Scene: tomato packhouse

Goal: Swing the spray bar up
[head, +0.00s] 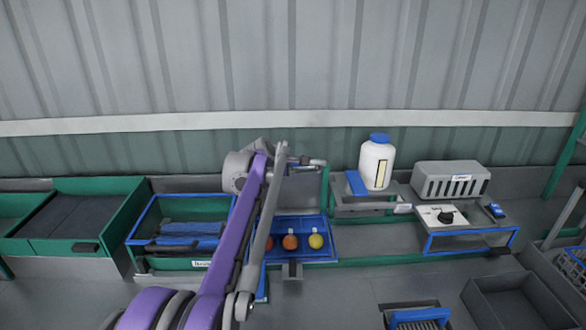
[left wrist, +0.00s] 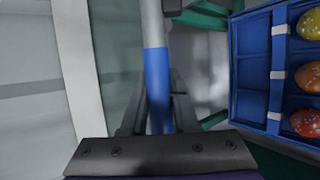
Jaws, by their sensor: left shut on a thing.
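The spray bar is a round grey rod with a blue sleeve, and it shows best in the left wrist view (left wrist: 156,72). My left gripper (left wrist: 158,105) is shut on the blue sleeve, with dark fingers on both sides of it. The bar runs from the fingers towards a dark part at the top of that view. In the head view my left gripper (head: 300,161) is near the back wall, behind and above the tomato tray. My arm hides most of the bar there. My right gripper is not in view.
A blue tray (head: 327,250) with red, orange and yellow tomatoes lies below the gripper. A green bin (head: 170,264) stands left. A white bottle with a blue cap (head: 376,165) and a grey slotted box (head: 450,181) stand right. The wall is close behind.

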